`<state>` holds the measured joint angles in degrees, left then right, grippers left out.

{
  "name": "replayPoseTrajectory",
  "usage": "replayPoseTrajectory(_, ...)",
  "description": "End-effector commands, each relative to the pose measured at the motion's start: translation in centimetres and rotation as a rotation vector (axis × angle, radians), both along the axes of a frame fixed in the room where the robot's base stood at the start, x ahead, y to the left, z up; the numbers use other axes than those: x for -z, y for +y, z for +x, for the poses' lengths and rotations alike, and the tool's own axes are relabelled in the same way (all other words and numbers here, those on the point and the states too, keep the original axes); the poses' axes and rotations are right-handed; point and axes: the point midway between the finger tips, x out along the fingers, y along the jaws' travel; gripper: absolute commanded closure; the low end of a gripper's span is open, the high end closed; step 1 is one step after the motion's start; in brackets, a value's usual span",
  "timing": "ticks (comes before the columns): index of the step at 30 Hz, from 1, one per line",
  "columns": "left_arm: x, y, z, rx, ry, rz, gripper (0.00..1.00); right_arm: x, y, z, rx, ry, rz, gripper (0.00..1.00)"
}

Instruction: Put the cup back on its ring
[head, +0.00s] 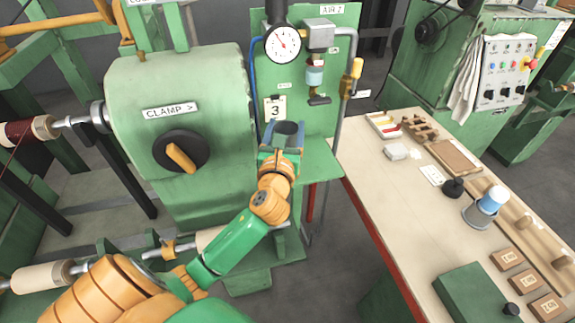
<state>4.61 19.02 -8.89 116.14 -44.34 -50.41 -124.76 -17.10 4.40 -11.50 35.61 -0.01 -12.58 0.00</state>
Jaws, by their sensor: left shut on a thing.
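A dark grey, open-topped round cup (288,130) is at the end of my left arm, in front of the green panel. My left gripper (281,152) is shut on it, and the orange wrist is just below. The cup looks roughly upright, with its opening facing up. The gripper hides its lower part. I cannot pick out a bare ring for it; the area behind and under the gripper is hidden. My right gripper is not in view.
The green panel (347,30) carries a gauge (283,44), an air unit (315,76) and a "3" tag (275,109). The green clamp housing (215,90) stands close on the left. The bench (385,190) at right holds a blue-and-white container (491,200) and blocks.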

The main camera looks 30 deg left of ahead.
Motion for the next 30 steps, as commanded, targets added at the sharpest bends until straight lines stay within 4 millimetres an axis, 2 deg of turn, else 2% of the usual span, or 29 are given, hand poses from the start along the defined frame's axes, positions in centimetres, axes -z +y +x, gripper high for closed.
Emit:
replayPoseTrajectory(1, 2.1, 0.0, 0.0, -0.001, 0.006, -0.002, 0.96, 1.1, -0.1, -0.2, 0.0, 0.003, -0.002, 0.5)
replayPoseTrajectory(9, 7.6, -0.1, -0.1, -0.001, 0.006, -0.001, 0.96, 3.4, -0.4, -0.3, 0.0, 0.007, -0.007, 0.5)
replayPoseTrajectory(12, 8.2, -0.1, 0.0, 0.001, 0.004, -0.001, 0.96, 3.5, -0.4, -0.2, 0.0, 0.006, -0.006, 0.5)
replayPoseTrajectory(21, 8.4, -0.1, -0.1, 0.001, 0.004, 0.0, 0.96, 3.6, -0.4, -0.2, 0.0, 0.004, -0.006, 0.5)
replayPoseTrajectory(22, 8.3, -0.1, -0.1, 0.001, 0.004, -0.001, 0.24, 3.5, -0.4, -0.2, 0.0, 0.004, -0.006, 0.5)
replayPoseTrajectory(24, 8.3, -0.1, -0.1, 0.001, 0.004, -0.001, 0.05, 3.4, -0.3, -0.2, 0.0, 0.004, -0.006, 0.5)
replayPoseTrajectory(25, 8.3, -0.1, -0.1, 0.001, 0.004, -0.001, 0.0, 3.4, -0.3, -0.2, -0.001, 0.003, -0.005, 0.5)
replayPoseTrajectory(30, 8.2, -0.1, -0.1, 0.001, 0.003, 0.0, 0.0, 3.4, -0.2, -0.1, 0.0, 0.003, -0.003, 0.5)
